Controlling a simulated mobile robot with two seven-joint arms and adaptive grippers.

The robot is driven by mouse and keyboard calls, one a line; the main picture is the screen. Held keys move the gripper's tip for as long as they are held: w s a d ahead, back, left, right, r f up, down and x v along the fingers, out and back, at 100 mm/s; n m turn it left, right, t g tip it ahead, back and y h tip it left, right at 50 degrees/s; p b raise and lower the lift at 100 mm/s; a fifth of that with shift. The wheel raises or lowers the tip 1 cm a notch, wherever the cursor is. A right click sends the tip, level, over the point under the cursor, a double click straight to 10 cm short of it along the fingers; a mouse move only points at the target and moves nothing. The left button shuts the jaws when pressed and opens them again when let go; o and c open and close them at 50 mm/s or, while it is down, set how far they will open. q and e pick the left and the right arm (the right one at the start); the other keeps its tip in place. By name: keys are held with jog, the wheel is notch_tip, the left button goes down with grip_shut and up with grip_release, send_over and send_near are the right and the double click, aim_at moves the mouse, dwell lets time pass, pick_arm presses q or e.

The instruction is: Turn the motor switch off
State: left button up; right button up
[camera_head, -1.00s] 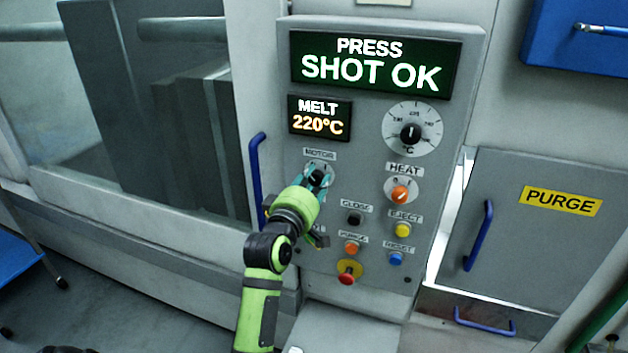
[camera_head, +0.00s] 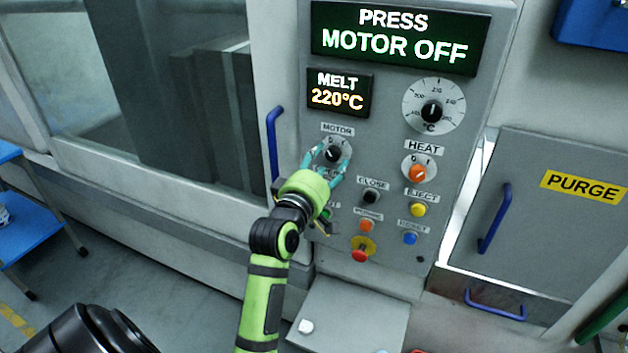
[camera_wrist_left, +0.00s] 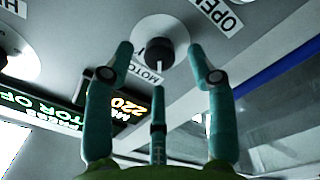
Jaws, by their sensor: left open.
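The motor switch (camera_head: 333,153) is a black knob on a round pale plate under the MOTOR label on the grey control panel. The upper display (camera_head: 395,38) reads "PRESS MOTOR OFF". My left gripper (camera_head: 329,165) is open at the switch, with its teal fingers on either side of the knob in the head view. In the left wrist view the motor switch (camera_wrist_left: 160,52) shows beyond and between the spread fingertips (camera_wrist_left: 163,62), with a gap on each side. My right gripper is not in view.
The orange HEAT knob (camera_head: 418,174), a dial (camera_head: 432,111) and several push buttons sit close by on the panel. A blue handle (camera_head: 274,143) stands left of the switch. A grey PURGE door (camera_head: 549,228) is at the right.

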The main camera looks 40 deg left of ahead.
pick_arm(q)
jog(key=v, duration=0.9)
jog(key=shift+r, duration=0.15)
